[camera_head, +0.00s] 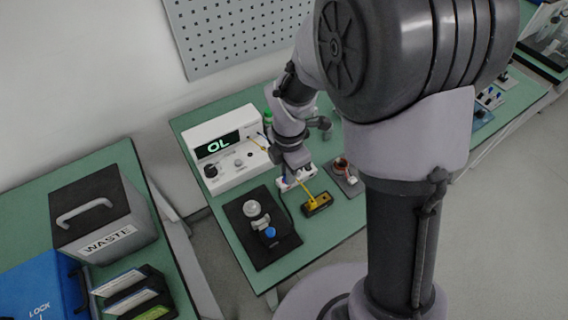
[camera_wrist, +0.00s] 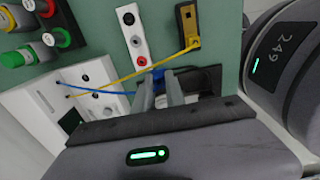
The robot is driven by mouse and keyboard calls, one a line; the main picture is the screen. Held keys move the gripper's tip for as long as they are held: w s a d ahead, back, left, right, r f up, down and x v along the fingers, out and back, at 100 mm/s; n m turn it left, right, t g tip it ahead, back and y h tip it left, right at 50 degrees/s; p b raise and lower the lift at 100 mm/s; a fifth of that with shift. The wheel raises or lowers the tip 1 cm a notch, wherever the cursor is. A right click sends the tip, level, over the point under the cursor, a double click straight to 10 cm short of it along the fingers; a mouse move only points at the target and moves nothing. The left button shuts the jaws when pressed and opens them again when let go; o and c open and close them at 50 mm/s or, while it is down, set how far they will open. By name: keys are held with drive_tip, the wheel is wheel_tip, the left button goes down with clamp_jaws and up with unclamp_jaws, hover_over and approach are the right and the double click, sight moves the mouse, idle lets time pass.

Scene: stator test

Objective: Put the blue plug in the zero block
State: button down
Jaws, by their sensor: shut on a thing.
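My gripper (camera_wrist: 160,88) is shut on the blue plug (camera_wrist: 157,77), whose body is partly hidden between the fingers. A blue cable runs from the plug to the white meter (camera_wrist: 78,104). In the head view my gripper (camera_head: 292,172) is over the table near the meter (camera_head: 222,152), which reads OL. The likely zero block is a small dark block with a brass-coloured top (camera_wrist: 187,22). It lies apart from the plug, up and right in the wrist view. A yellow plug (camera_wrist: 191,44) is at its near end. The block also shows in the head view (camera_head: 317,204).
A white block with black and red sockets (camera_wrist: 133,34) lies left of the brass-topped block. The yellow cable (camera_wrist: 130,73) crosses near the plug. A black pad with a knob and blue button (camera_head: 252,237) lies at front left. A red-and-white part (camera_head: 343,165) is right.

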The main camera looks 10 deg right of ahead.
drive_tip(key=shift+r, duration=0.1)
drive_tip(key=shift+r+p, duration=0.15)
drive_tip(key=shift+p, duration=0.2)
drive_tip(key=s+d+p, duration=0.1)
drive_tip(key=s+d, duration=0.2)
drive_tip(key=d, duration=0.6)
drive_tip(key=shift+s+d, duration=0.25)
drive_tip(key=shift+d, duration=0.15)
drive_tip(key=shift+f, duration=0.2)
drive_tip(key=shift+f+b, duration=1.5)
drive_tip(key=shift+f, duration=0.5)
drive_tip(key=shift+f, duration=0.7)
drive_tip(key=shift+f+b, duration=0.15)
drive_tip(key=shift+b, duration=0.15)
